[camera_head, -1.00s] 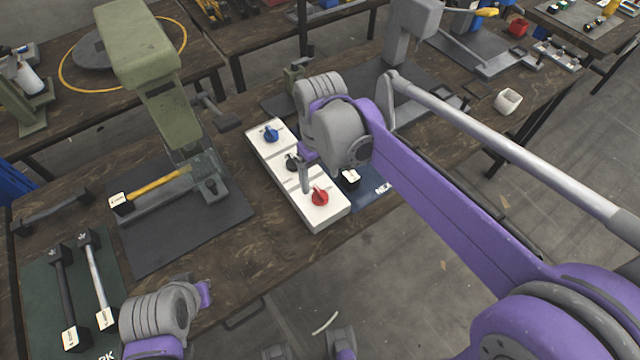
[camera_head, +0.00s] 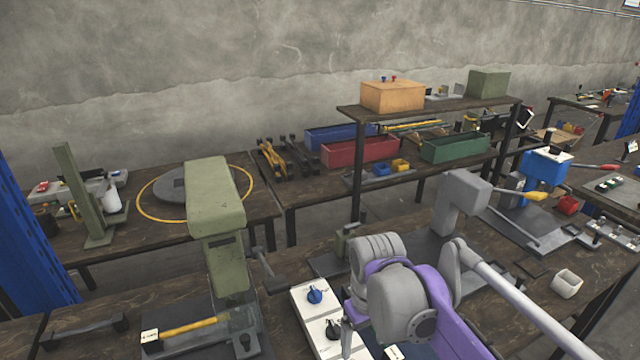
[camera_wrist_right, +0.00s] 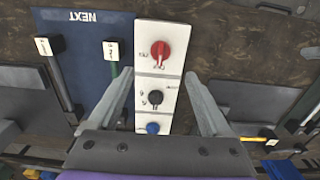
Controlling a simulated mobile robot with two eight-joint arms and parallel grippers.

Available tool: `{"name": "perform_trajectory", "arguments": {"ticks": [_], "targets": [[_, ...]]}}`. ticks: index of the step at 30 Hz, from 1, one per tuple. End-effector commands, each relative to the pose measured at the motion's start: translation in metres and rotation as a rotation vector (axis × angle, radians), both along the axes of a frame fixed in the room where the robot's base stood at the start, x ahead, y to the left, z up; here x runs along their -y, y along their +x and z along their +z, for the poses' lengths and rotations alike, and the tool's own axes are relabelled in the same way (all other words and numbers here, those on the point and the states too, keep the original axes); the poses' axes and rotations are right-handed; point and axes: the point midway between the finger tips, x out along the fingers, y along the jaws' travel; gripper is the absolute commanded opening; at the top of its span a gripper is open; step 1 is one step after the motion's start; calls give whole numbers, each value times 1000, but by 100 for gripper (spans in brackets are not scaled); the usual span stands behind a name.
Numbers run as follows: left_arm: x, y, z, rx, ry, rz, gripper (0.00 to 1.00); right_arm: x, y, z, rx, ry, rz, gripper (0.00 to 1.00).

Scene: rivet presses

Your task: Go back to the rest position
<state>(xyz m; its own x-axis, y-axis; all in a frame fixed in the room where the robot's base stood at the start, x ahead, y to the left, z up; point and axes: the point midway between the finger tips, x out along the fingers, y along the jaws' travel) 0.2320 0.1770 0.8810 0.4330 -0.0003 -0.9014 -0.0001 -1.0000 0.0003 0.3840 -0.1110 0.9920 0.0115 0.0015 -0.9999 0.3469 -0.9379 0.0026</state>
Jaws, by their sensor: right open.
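My right arm reaches in from the lower right in the head view. My right gripper (camera_wrist_right: 163,92) is open in the right wrist view, with its two grey fingers apart on either side of a white control box (camera_wrist_right: 172,75). Nothing is held between them. The box shows a red knob (camera_wrist_right: 160,50), a black knob (camera_wrist_right: 155,97) and a blue knob (camera_wrist_right: 152,127). In the head view my wrist covers part of the box (camera_head: 305,310), and the red knob is not seen there. I cannot tell the exact finger height above the box. My left gripper is out of view.
A green press (camera_head: 215,200) stands left of the box, with a yellow-handled tool (camera_head: 190,328) at its base. A blue mat (camera_wrist_right: 88,55) lies beside the box. Behind is a shelf (camera_head: 440,104) with bins.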

Motion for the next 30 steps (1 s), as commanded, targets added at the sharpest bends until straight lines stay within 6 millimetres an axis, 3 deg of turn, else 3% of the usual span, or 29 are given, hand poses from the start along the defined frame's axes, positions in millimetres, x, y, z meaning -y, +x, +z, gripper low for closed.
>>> {"name": "perform_trajectory", "arguments": {"ticks": [7,12,16,21,30], "targets": [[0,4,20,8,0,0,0,30,-54,-9,162,27,-129,83],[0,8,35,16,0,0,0,51,-100,-32,310,54,-243,83],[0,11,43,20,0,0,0,60,-125,-50,395,71,-306,83],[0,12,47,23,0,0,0,65,-139,-63,449,82,-345,83],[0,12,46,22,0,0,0,65,-140,-65,454,84,-349,83]]}}
